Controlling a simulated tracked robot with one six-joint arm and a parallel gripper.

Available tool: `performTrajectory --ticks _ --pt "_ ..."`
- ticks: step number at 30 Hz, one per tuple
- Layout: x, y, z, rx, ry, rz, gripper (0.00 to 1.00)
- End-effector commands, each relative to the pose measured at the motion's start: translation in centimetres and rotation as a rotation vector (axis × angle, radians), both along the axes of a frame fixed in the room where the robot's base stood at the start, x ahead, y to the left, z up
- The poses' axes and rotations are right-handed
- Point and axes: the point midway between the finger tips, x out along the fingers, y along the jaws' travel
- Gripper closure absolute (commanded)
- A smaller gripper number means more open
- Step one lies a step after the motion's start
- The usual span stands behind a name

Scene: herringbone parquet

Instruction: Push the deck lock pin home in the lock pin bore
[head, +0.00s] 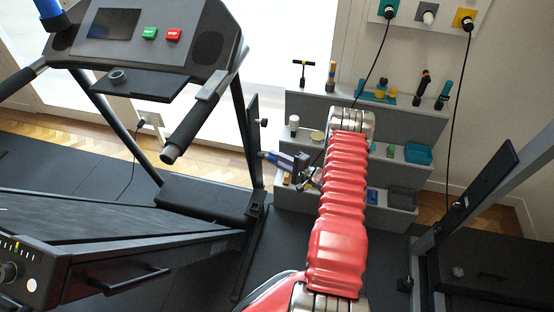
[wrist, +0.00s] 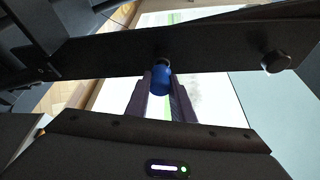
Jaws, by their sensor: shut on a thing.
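The deck lock pin (wrist: 161,82) has a round blue grip. In the wrist view it sits between the two fingertips of my gripper (wrist: 161,94), which is shut on it. Its far end meets the dark upright bar (wrist: 110,58) of the treadmill, where a small pale ring shows. The lock pin bore itself is hidden behind the grip, and I cannot tell how deep the pin sits. In the head view my gripper (head: 276,157) is side-on at the treadmill's upright, with a bit of blue at its tip.
A black knob (wrist: 275,62) sticks out of the same bar, right of the pin. The treadmill console (head: 140,35) stands at the left. Grey shelves (head: 320,110) with small tools stand behind my arm. A weight-rack-like frame (head: 480,190) is at the right.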

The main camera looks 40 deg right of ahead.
Motion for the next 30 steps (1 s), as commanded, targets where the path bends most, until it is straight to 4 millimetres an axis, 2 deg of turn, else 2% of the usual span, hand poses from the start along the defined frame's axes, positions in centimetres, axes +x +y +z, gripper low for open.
performTrajectory --ticks 25,26,30 --pt "1.2 0.9 0.0 0.000 0.000 0.001 1.00" --pt "1.2 0.9 0.0 0.000 0.000 0.000 0.77" --pt "1.2 0.9 0.0 0.000 0.000 0.000 0.67"
